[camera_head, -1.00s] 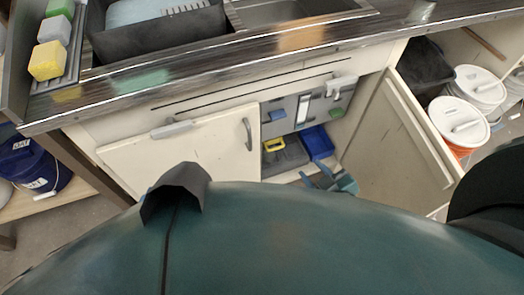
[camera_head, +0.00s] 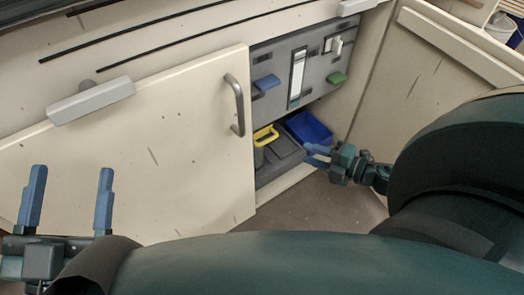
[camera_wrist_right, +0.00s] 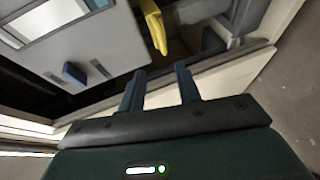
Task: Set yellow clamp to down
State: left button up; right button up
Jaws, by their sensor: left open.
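The yellow clamp (camera_head: 265,135) is a small yellow loop at the edge of a grey box (camera_head: 284,154) low in the open cabinet. It stands up from the box; its exact tilt is hard to tell. In the right wrist view the clamp (camera_wrist_right: 153,25) lies just beyond my fingertips, apart from them. My right gripper (camera_head: 309,155) is at the cabinet opening, right of the clamp. Its two fingers stand apart and empty in the wrist view (camera_wrist_right: 160,70). My left gripper (camera_head: 72,171) is open and empty in front of the left cabinet door.
A blue bin (camera_head: 309,128) sits behind the grey box. A grey panel (camera_head: 310,65) with blue and green knobs hangs above. The left door (camera_head: 150,150) covers the left side; the right door (camera_head: 450,70) stands open. Floor shows below the opening.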

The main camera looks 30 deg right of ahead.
aim_at(269, 141)
pick_arm(q)
jog(key=shift+s+a+r+m+h+b, duration=0.2)
jog(key=shift+r+m+h+b, duration=0.85)
jog(key=shift+r+m+h, duration=0.4)
jog(key=shift+s+a+r+m+h+b, duration=0.1)
jog(key=shift+s+r+m+h+b, duration=0.1)
jog(key=shift+r+m+h+b, duration=1.15)
pick_arm(e)
jog(key=shift+f+p+x, duration=0.2)
jog(key=shift+p+x, duration=0.15)
jog(key=shift+x, duration=6.3)
pick_arm(q)
jog(key=shift+f+h, duration=0.2)
jog(key=shift+h, duration=0.2)
pick_arm(e)
jog(key=shift+d, duration=0.1)
grip_shut()
